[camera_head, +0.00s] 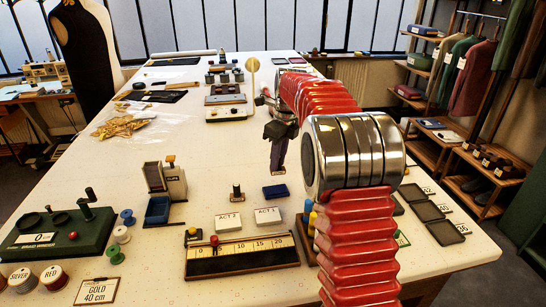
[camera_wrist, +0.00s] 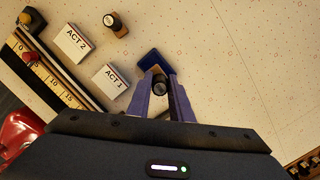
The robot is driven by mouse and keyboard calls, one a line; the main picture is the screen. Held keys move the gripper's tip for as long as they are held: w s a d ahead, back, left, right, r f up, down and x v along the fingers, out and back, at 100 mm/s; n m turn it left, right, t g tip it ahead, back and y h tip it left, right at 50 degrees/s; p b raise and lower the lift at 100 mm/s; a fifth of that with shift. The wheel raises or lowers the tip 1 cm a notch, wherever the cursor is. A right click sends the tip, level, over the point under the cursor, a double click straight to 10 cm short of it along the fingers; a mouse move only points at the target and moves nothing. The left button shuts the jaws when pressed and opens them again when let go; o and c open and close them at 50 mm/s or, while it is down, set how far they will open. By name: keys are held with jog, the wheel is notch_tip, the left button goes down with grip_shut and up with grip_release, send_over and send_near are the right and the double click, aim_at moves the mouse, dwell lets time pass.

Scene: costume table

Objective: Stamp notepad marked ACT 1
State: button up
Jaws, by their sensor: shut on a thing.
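The notepad marked ACT 1 (camera_head: 268,216) lies on the white table, right of the notepad marked ACT 2 (camera_head: 229,221). In the wrist view, ACT 1 (camera_wrist: 109,80) lies left of my fingers and ACT 2 (camera_wrist: 73,43) further up left. My gripper (camera_head: 278,171) is shut on a small dark round-topped stamp (camera_wrist: 160,85), seen from above between the fingertips (camera_wrist: 161,88). The stamp's underside is hidden. A dark blue pad (camera_head: 275,192) lies behind ACT 1; in the wrist view it (camera_wrist: 151,61) shows partly behind the fingers. I cannot tell whether the stamp touches it.
Another dark stamp-like piece (camera_head: 237,193) stands behind ACT 2. A ruler board (camera_head: 240,255) with a red knob lies in front of the notepads. A blue-trayed device (camera_head: 159,208) stands left. Small yellow and blue bottles (camera_head: 309,222) stand right of ACT 1, partly behind my arm.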

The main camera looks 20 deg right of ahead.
aim_at(277, 173)
jog(key=shift+a, duration=0.25)
jog(key=shift+f, duration=2.95)
jog(key=shift+f, duration=0.45)
jog(key=shift+r, duration=0.1)
jog(key=shift+r, duration=3.45)
